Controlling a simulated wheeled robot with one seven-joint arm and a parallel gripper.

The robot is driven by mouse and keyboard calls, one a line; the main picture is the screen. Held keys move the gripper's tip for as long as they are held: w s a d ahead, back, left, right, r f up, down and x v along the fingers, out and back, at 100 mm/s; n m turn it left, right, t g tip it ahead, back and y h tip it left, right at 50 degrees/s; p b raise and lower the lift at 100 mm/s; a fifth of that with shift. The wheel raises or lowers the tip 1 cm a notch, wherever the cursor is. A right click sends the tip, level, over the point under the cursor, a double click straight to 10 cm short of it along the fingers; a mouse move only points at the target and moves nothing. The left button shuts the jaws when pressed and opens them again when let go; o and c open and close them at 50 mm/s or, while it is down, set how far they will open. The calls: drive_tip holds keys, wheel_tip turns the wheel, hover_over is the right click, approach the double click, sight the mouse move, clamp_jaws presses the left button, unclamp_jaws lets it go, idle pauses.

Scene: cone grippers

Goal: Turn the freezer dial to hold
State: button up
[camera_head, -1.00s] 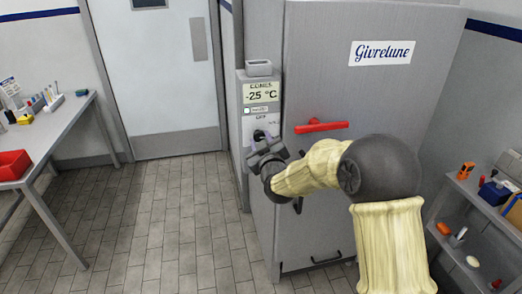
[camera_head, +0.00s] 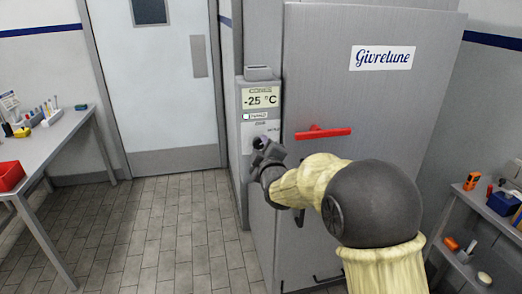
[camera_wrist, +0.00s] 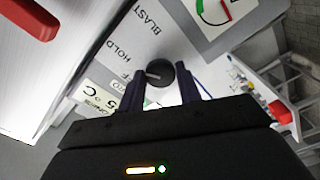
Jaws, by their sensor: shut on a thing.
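The freezer dial (camera_wrist: 160,73) is a round dark knob on the white label panel, with a pale mark on its face that seems to point left in the wrist view. The words HOLD (camera_wrist: 115,49), BLAST (camera_wrist: 147,20) and a partly covered OFF lie around it. My gripper (camera_wrist: 160,84) has its two dark fingers on either side of the dial, shut on it. In the head view, my gripper (camera_head: 263,149) is at the control panel (camera_head: 259,130) on the freezer's left side and hides most of the dial.
The display (camera_head: 261,98) reads -25 °C. A red handle (camera_head: 322,132) sticks out from the freezer door (camera_head: 360,110), close above my arm. A shelf (camera_head: 478,215) with tools stands at the right, and a table (camera_head: 62,140) at the left. The tiled floor between is clear.

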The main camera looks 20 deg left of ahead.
drive_tip(key=o, duration=1)
drive_tip(key=shift+s, duration=0.1)
drive_tip(key=b+v, duration=0.3)
drive_tip(key=v, duration=1.4)
drive_tip(key=shift+s, duration=0.15)
drive_tip(key=shift+f, duration=0.1)
